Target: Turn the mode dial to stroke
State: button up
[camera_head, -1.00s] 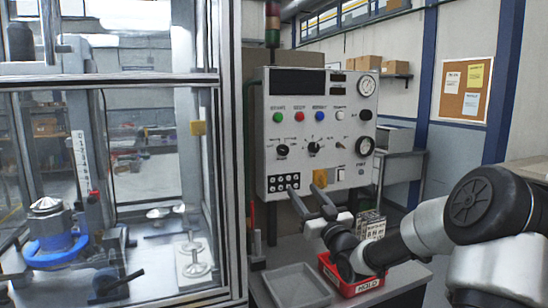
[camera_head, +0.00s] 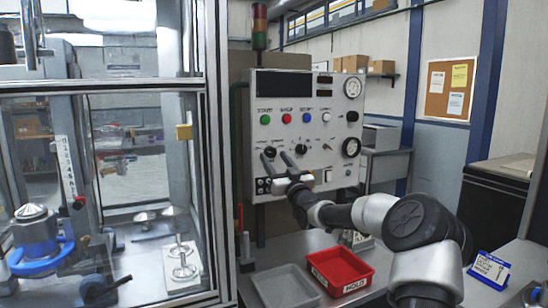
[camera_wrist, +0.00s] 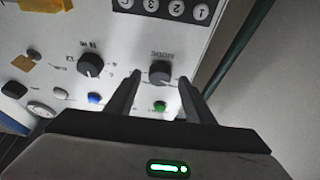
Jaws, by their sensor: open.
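The mode dial (camera_wrist: 160,72) is a black round knob on the white control panel (camera_head: 340,172). Its label shows inverted in the wrist view, and its pointer setting is too small to read. In the head view the dial (camera_head: 270,153) is the left one of two black knobs, partly behind my fingertips. My gripper (camera_head: 276,157) is open and reaches up to the panel. In the wrist view its two fingers (camera_wrist: 159,80) lie either side of the dial, with gaps visible. I cannot tell whether the tips touch the panel.
A second black dial (camera_head: 301,149) sits right of the mode dial. A black keypad (camera_wrist: 165,8) and colored buttons are close by. A glass-walled enclosure (camera_head: 195,130) stands left. A red bin (camera_head: 365,284) and grey tray (camera_head: 285,288) lie on the bench below.

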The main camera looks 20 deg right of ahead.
jog(key=shift+w+r, duration=0.3)
jog(key=shift+w, duration=0.35)
jog(key=c, duration=1)
jog(key=shift+f, duration=0.1)
